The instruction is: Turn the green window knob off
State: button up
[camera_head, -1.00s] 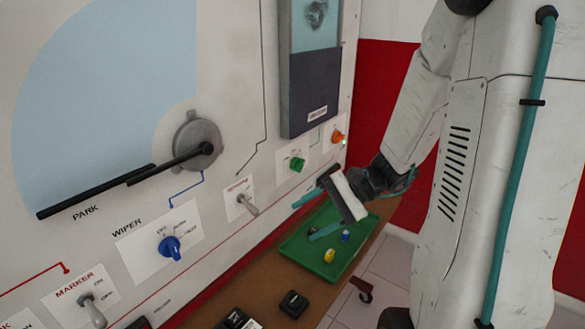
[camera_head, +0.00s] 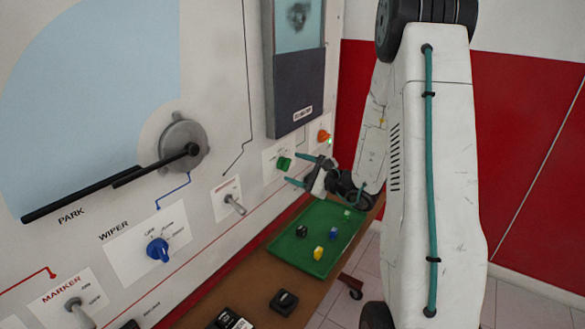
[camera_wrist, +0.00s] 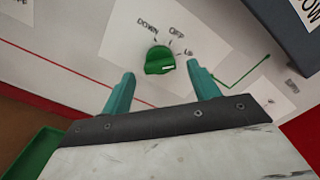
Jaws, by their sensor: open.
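The green window knob (camera_head: 283,164) sits on a white plate on the upright panel; it also shows in the wrist view (camera_wrist: 158,60). Labels DOWN, OFF and UP are printed above and to the right of it. Its white mark lies towards the right, on the side nearer UP than OFF. My gripper (camera_head: 287,168) is open, its teal fingers pointing at the panel. In the wrist view the fingertips (camera_wrist: 161,70) are spread to the left and right of the knob, with gaps on both sides. I cannot tell how far they are from the panel.
An orange knob (camera_head: 323,136) with a green light is to the right. The dark window unit (camera_head: 295,95) is above. A green tray (camera_head: 290,252) with small coloured pieces lies below on the brown bench (camera_head: 245,290). A toggle switch (camera_head: 235,205) and blue wiper knob (camera_head: 158,249) are left.

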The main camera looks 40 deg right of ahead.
jog(key=shift+x, duration=1)
jog(key=c, duration=1)
jog(key=n, duration=0.4)
jog(key=shift+n, duration=2.4)
jog(key=o, duration=1)
